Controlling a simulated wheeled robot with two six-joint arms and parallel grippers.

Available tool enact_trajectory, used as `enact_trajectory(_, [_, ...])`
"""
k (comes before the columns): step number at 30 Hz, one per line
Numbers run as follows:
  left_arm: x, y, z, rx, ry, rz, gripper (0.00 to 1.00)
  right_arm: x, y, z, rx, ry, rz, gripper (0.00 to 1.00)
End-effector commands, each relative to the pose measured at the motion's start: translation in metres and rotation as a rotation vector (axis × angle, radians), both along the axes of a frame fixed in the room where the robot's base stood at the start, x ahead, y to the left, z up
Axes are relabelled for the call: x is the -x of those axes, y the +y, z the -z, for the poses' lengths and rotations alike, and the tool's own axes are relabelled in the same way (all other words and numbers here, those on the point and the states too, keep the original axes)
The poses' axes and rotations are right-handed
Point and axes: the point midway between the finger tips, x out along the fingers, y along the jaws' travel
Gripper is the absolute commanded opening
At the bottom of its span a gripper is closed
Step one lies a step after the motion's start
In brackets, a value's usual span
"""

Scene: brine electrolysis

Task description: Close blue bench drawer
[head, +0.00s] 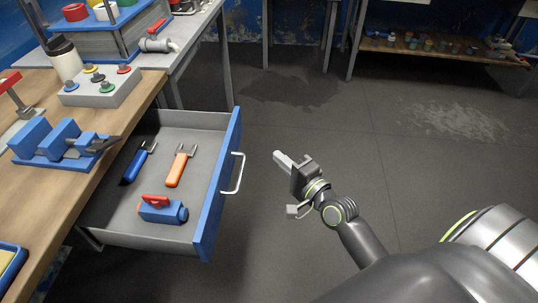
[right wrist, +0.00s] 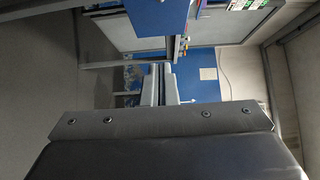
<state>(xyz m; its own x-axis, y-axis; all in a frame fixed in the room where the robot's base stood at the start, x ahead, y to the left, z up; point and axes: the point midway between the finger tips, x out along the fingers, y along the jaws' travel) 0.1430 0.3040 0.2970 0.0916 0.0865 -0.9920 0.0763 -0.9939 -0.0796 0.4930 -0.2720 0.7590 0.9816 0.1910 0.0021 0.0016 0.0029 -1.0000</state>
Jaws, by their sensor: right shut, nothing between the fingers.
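The bench drawer (head: 222,180) has a blue front with a silver bar handle (head: 234,173) and stands pulled out from under the wooden bench. Inside its grey tray lie a blue-handled tool (head: 136,165), an orange-handled tool (head: 178,168) and a small blue device with a red top (head: 161,209). My right gripper (head: 280,158) is shut and empty, to the right of the drawer front and apart from the handle. Its closed fingers show in the right wrist view (right wrist: 159,84), with blue surfaces beyond. My left gripper is not in view.
The wooden bench (head: 22,222) carries a blue vise (head: 60,142), a grey box with coloured knobs (head: 101,88) and a white bottle (head: 65,60). A low shelf with jars (head: 430,50) stands at the back right. The floor (head: 330,115) right of the drawer is clear.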

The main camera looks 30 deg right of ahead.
Motion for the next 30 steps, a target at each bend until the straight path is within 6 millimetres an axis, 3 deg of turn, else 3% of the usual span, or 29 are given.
enact_trajectory(13, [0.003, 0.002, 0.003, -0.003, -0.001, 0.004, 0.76, -0.085, 0.017, -0.001, 0.001, -0.001, 0.000, 0.00])
enact_trajectory(21, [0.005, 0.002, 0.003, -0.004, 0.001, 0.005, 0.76, -0.102, 0.045, 0.000, -0.001, 0.001, 0.001, 0.00])
enact_trajectory(30, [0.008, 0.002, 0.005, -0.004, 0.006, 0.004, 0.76, -0.105, 0.049, 0.000, 0.003, 0.001, 0.001, 0.00])
